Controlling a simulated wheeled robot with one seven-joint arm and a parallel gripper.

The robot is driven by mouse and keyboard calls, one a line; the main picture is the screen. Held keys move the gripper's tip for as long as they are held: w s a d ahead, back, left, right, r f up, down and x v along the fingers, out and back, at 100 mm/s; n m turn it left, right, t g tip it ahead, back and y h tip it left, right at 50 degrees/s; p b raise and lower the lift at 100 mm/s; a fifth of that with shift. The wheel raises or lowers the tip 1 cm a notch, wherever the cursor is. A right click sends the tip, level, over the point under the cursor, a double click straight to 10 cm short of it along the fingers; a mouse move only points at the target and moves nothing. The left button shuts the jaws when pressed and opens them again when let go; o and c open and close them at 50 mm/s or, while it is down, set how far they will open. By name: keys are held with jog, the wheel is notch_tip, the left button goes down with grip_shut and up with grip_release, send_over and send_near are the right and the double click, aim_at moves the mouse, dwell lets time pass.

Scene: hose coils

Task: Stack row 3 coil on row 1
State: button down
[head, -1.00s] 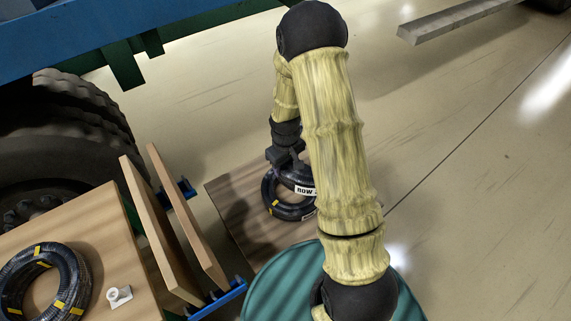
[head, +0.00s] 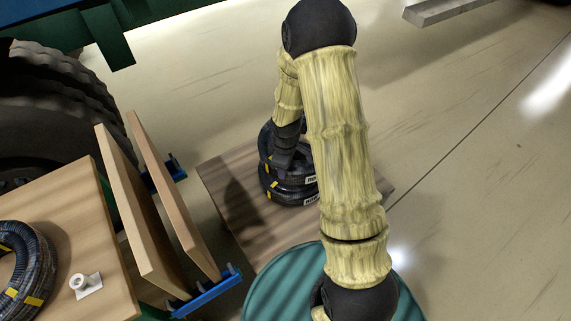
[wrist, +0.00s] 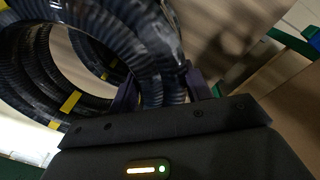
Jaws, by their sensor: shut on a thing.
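My gripper (head: 287,163) is shut on a dark ribbed hose coil (head: 267,142), gripping one side of its ring. In the wrist view this held coil (wrist: 140,30) passes between the two fingers. Directly below it, another dark coil with yellow bands (head: 282,194) lies on a low brown wooden board (head: 240,225). It also shows in the wrist view (wrist: 50,98), lower left. White labels show on the near sides of both coils; the row numbers are not readable. The held coil is over the lower one, and I cannot tell whether they touch. My arm hides their right side.
A wooden table (head: 60,220) at left carries another coil (head: 38,270) and a small white fitting (head: 87,284). Upright boards (head: 150,225) in a blue rack (head: 207,297) stand between it and the low board. A large tyre (head: 50,100) is behind.

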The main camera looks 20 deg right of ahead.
jog(key=shift+w+f+n+b, duration=0.1)
jog(key=shift+f+n+b, duration=0.5)
jog(key=shift+f, duration=0.3)
jog(key=shift+r+p, duration=0.2)
jog(key=shift+p, duration=1.55)
jog(key=shift+f+b, duration=1.85)
jog(key=shift+f, duration=0.7)
jog(key=shift+r+g+p, duration=0.1)
jog(key=shift+g+p, duration=0.2)
jog(key=shift+p, duration=0.2)
jog(key=shift+f+b, duration=0.45)
jog(key=shift+f, duration=0.25)
jog(key=c, duration=0.6)
grip_release()
